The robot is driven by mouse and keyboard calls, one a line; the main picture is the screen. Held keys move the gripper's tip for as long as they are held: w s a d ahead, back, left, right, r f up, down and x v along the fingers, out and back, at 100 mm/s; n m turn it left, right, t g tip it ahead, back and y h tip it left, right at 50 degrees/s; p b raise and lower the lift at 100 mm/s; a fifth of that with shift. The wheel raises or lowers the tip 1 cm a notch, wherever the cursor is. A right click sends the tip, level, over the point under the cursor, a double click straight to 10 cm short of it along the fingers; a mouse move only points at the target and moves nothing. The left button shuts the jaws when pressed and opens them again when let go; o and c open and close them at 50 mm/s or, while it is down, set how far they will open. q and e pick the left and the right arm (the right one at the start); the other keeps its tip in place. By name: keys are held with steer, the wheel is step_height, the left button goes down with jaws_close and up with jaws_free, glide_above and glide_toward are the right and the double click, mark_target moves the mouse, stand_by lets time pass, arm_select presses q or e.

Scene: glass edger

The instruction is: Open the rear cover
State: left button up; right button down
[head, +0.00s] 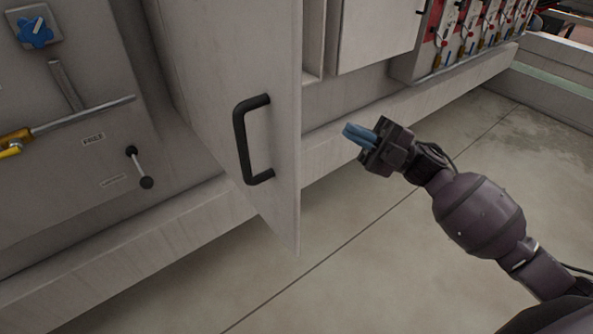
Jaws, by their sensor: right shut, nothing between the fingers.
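The rear cover (215,90) is a tall grey-white panel with a black bar handle (242,143) near its free edge. It stands swung out from the machine, with an opening edge showing to its right. My right gripper (347,132) has blue fingers that are shut and empty. It is to the right of the cover and its handle, apart from both, over the floor. My left gripper is not in view.
A control panel with a blue knob (36,33), a yellow-handled rod (70,122) and a black-knobbed lever (140,168) is at the left. A red panel with several valves (467,35) is at the upper right. The concrete floor (350,260) is clear.

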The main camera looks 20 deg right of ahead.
mark_target(299, 162)
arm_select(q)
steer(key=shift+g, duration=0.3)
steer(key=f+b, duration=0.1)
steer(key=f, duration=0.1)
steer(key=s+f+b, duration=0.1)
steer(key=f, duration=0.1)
arm_select(e)
steer(key=s+a+n+g+h, duration=0.1)
steer(key=a+n+g+h, duration=0.1)
steer(key=a+n+g, duration=0.1)
steer(key=s+a+r+n+g+h, duration=0.1)
steer(key=s+a+n+g, duration=0.1)
steer(key=a+n+g, duration=0.2)
steer(key=s+a+n+g+h, duration=0.2)
steer(key=a+n+g, duration=0.2)
steer(key=a+g, duration=0.1)
steer(key=shift+s+a+r+g+h, duration=0.1)
steer(key=shift+s+r+g+h, duration=0.15)
steer(key=shift+r+g+h, duration=0.05)
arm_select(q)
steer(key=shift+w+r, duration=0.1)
